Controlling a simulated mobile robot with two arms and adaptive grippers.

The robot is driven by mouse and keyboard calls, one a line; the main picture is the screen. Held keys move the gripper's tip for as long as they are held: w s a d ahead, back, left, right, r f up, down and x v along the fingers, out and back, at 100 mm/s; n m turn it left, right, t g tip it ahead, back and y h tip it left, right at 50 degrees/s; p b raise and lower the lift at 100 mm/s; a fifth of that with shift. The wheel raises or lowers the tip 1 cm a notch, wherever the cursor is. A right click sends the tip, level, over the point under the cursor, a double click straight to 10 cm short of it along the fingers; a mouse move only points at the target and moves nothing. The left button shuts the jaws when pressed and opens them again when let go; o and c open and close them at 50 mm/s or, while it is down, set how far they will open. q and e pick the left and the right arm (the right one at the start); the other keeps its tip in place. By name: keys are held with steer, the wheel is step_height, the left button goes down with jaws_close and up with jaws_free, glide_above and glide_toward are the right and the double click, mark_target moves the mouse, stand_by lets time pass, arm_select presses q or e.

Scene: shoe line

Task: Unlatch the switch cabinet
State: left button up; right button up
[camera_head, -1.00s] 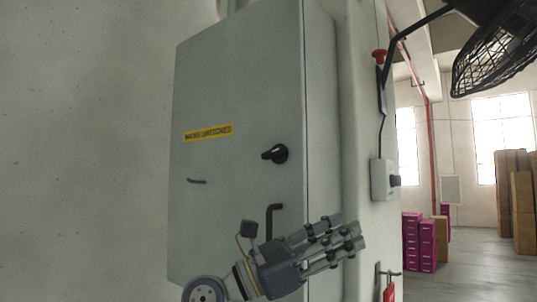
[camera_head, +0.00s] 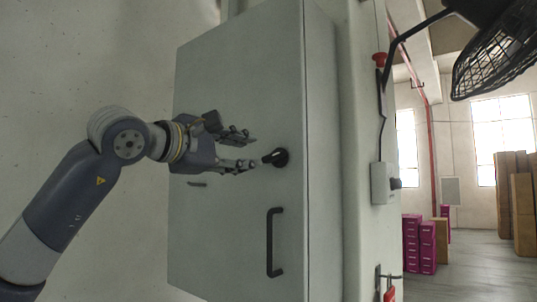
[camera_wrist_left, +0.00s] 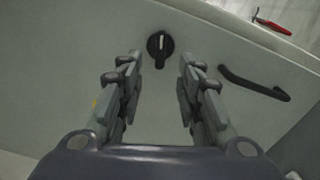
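The grey switch cabinet (camera_head: 225,250) has its door closed. A black rotary latch knob (camera_head: 276,158) is on the door near its right edge. A black vertical handle (camera_head: 271,243) is lower on the door. My left gripper (camera_head: 250,153) is open in front of the door, just left of the knob. In the left wrist view the knob (camera_wrist_left: 160,47) lies beyond the open left gripper (camera_wrist_left: 159,70), between the lines of its fingers. Nothing is between the fingers. The handle (camera_wrist_left: 254,84) is to the right there. My right gripper is in neither view.
A control box (camera_head: 384,183) is on the column right of the cabinet. A red tool (camera_head: 390,291) hangs low on it. A caged fan (camera_head: 497,50) is at the top right. Magenta boxes (camera_head: 419,243) stand on the floor behind. The wall left of the cabinet is bare.

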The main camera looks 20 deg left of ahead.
mark_target(270, 157)
arm_select(q)
steer(key=p+x, duration=0.3)
steer(key=x, duration=0.4)
steer(key=shift+w+d, duration=0.2)
steer(key=shift+w, duration=0.1)
steer(key=shift+w+d+f, duration=0.1)
steer(key=shift+w+d, duration=0.1)
steer(key=shift+w, duration=0.35)
jaws_close()
